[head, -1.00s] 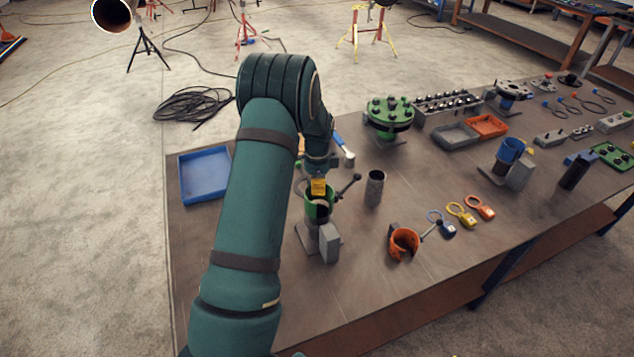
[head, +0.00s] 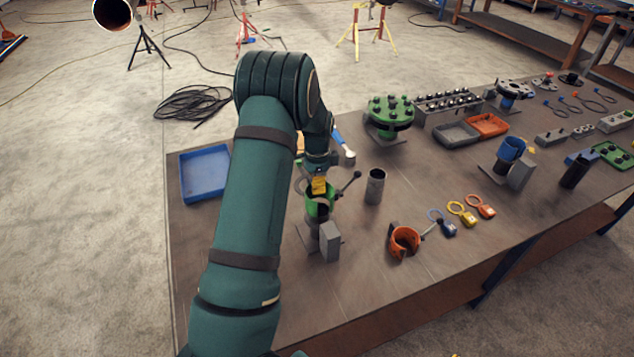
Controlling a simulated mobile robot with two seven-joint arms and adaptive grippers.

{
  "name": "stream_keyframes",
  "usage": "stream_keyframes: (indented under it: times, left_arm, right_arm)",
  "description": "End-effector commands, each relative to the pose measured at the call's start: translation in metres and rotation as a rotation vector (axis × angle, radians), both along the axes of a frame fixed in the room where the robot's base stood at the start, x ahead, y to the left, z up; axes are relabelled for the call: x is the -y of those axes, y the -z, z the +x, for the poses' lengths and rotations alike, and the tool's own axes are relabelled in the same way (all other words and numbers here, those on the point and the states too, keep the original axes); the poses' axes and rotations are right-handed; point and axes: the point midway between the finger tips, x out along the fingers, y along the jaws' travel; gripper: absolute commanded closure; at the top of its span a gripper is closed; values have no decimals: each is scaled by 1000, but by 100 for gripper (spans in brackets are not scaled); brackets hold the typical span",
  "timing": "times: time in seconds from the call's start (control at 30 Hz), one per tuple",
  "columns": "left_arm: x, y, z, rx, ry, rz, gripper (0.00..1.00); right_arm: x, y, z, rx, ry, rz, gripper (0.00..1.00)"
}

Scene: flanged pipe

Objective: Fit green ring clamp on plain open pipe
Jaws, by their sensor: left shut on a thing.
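The green ring clamp (head: 313,209) is just below my left gripper (head: 319,186), which is shut on it. It has a dark handle with a knob sticking out to the right. The clamp is at the top of a grey stand (head: 330,243) with a block on its side; I cannot tell whether it is fully clear of the post. The plain open pipe (head: 375,188) is a short grey tube standing upright on the table, to the right of the clamp and apart from it. My right gripper is not in view.
An orange ring clamp (head: 404,241) and several coloured tags lie to the right. A green flange (head: 389,113) stands behind the pipe. A blue tray (head: 204,174) is at the left. A blue clamp on a stand (head: 511,151) is farther right. The table front is clear.

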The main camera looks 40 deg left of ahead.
Motion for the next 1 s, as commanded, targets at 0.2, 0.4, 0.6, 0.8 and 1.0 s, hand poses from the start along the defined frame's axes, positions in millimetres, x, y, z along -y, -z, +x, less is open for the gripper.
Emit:
stream_keyframes:
  times: [0.2, 0.4, 0.6, 0.8, 1.0]
  left_arm:
    - [0, 9, 0, 1, 0, 1, 100]
    - [0, 20, 0, 1, 0, -1, 100]
    - [0, 29, 0, 1, -1, 0, 100]
    - [0, 31, 0, 1, 0, 0, 100]
    - [0, 31, 0, 1, 0, 0, 100]
  right_arm:
    - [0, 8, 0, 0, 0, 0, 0]
    - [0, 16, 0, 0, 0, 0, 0]
    - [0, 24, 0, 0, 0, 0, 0]
    - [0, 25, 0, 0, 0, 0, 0]
    - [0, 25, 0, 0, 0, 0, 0]
